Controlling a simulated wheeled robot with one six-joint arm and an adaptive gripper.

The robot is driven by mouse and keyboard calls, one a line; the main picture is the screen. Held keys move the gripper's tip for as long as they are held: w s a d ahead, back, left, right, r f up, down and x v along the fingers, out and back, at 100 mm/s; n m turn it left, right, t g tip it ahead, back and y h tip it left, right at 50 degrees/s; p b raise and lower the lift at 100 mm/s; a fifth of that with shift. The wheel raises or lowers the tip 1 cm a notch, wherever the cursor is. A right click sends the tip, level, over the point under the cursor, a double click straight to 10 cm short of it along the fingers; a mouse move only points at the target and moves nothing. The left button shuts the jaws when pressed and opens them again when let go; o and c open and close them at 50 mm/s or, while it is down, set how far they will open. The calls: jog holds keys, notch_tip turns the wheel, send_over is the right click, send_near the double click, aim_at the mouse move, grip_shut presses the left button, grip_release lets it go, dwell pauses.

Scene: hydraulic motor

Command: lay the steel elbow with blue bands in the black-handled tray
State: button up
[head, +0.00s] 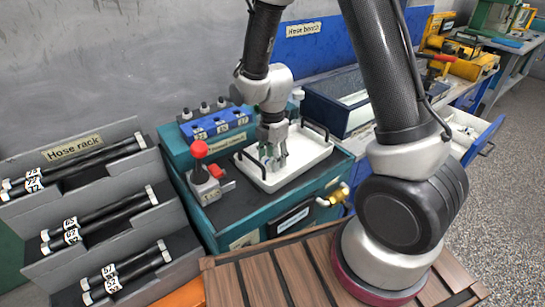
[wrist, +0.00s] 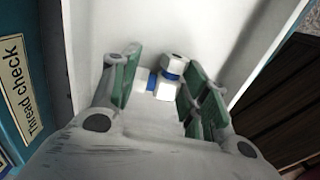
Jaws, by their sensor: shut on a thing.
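The steel elbow with blue bands (wrist: 163,90) sits between the green finger pads of my gripper (wrist: 164,74) in the wrist view. My gripper is shut on it. In the head view my gripper (head: 273,160) points down over the left part of the white black-handled tray (head: 307,151). The fingers hide the elbow there. The tray's white floor and wall (wrist: 160,25) lie behind the elbow in the wrist view. I cannot tell whether the elbow touches the tray floor.
The tray stands on a teal bench. To its left are a red-knobbed device (head: 203,175) and a blue block rack (head: 215,124). A brass fitting (head: 335,196) juts from the bench front. A hose rack (head: 95,200) stands at the left. The tray's right side looks clear.

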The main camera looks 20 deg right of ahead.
jog(key=o, duration=1.1)
jog(key=shift+f, duration=0.1)
notch_tip(320, 180, up, 12)
jog(key=f, duration=0.1)
jog(key=s+d+r+m+t, duration=0.2)
jog(key=s+d+r+m, duration=0.5)
jog(key=d+r+m, duration=0.4)
jog(key=s+d+r+m, duration=0.1)
jog(key=s+r+m, duration=0.1)
jog(key=s+m, duration=0.1)
jog(key=s+d+r+m+t, duration=0.1)
jog(key=s+d+r+m, duration=0.1)
jog(key=s+m, duration=0.2)
jog(key=s+d+r+m+t, duration=0.1)
jog(key=s+r+m, duration=0.1)
jog(key=s+m, duration=0.2)
jog(key=shift+s+d+r, duration=0.1)
jog(key=shift+s+d, duration=0.05)
jog(key=shift+s, duration=0.4)
